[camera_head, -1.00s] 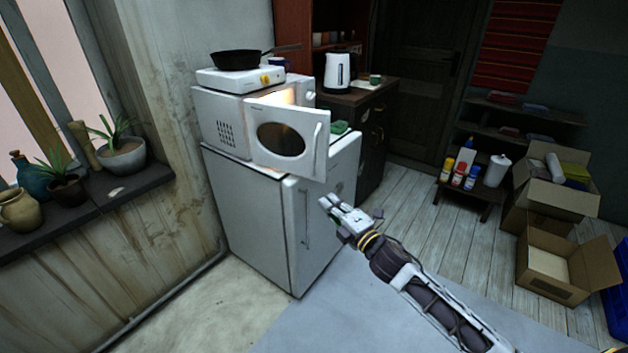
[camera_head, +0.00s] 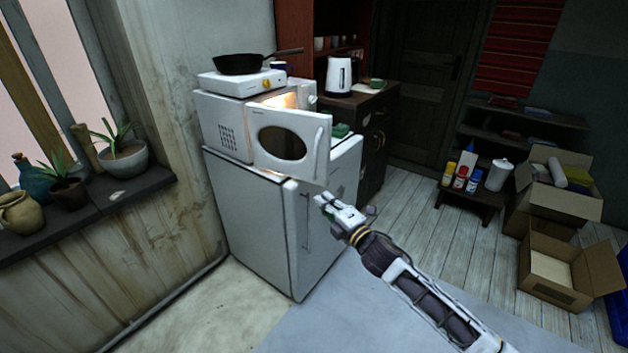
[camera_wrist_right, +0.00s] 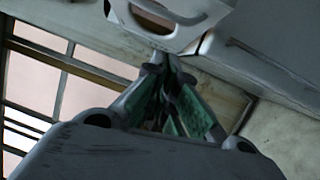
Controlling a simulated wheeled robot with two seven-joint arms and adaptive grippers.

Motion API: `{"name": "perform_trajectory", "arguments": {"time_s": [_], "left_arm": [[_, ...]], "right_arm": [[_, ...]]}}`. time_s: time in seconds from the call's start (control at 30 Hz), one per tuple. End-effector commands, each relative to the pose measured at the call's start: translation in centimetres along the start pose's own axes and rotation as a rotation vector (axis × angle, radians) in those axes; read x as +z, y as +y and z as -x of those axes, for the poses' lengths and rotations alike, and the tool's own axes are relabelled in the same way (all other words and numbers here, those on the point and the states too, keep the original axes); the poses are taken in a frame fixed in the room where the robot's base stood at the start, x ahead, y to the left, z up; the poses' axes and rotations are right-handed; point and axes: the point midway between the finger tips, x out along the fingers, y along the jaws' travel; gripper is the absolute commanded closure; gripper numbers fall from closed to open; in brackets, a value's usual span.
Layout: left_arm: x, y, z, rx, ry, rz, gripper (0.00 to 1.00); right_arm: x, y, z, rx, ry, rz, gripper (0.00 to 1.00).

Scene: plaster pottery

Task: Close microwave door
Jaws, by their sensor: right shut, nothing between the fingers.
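The white microwave (camera_head: 226,124) stands on top of a small white fridge. Its door (camera_head: 300,150) is swung open toward me, with a dark oval window and a vertical handle on its right edge. The lit inside shows above the door. My right gripper (camera_head: 320,202) is shut and empty, just below and in front of the door's lower right corner, and seems apart from it. In the right wrist view the closed green-padded fingers (camera_wrist_right: 172,100) point toward the door (camera_wrist_right: 165,20) and its handle. My left gripper is not in view.
The fridge (camera_head: 250,215) stands under the microwave. A hot plate (camera_head: 240,83) with a black pan (camera_head: 240,63) sits on top of the microwave. A dark cabinet with a white kettle (camera_head: 339,76) is behind. Open floor lies to the right, with cardboard boxes (camera_head: 548,265) farther off.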

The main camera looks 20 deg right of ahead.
Motion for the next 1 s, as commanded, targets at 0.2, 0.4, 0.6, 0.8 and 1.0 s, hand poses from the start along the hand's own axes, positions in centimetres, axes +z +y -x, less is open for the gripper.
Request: {"name": "perform_trajectory", "arguments": {"time_s": [0.2, 0.4, 0.6, 0.8, 1.0], "left_arm": [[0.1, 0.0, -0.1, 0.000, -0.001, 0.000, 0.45], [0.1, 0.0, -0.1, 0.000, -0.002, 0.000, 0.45], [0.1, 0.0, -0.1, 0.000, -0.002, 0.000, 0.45], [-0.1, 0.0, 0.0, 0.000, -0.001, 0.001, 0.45], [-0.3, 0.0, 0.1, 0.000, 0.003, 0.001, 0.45]], "right_arm": [[0.0, 0.0, -1.5, 0.000, -0.001, 0.000, 1.00], [0.1, 0.0, -2.9, 0.000, -0.002, 0.001, 1.00], [0.1, 0.0, -4.2, 0.000, -0.001, 0.001, 1.00], [0.0, 0.0, -5.7, 0.000, -0.001, -0.001, 1.00], [0.1, 0.1, -7.1, 0.001, -0.001, 0.001, 1.00]]}}
